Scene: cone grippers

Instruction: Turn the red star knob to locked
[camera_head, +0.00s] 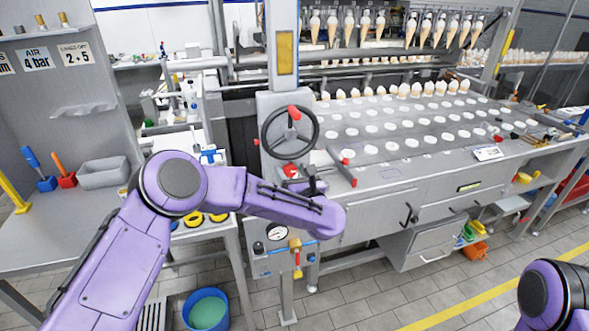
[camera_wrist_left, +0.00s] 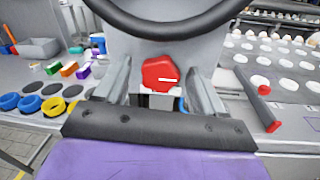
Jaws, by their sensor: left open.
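The red star knob (camera_wrist_left: 160,74) sits on the grey machine face below the black handwheel. It carries a white line that points to the right in the left wrist view. A white plate shows just under it. In the head view the knob (camera_head: 290,170) shows just beyond my left gripper. My left gripper (camera_wrist_left: 158,80) is open, with one finger on each side of the knob and a visible gap on both sides. Whether the fingertips reach around the knob is hard to tell. Only a purple link of my right arm shows; its gripper is out of view.
The black handwheel (camera_head: 289,132) with a red grip is close above the knob. A red-ended lever (camera_head: 343,168) stands to the right. A gauge (camera_head: 277,232) and a small valve (camera_head: 296,256) are below. A tray surface with white round holes (camera_head: 400,130) spreads right.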

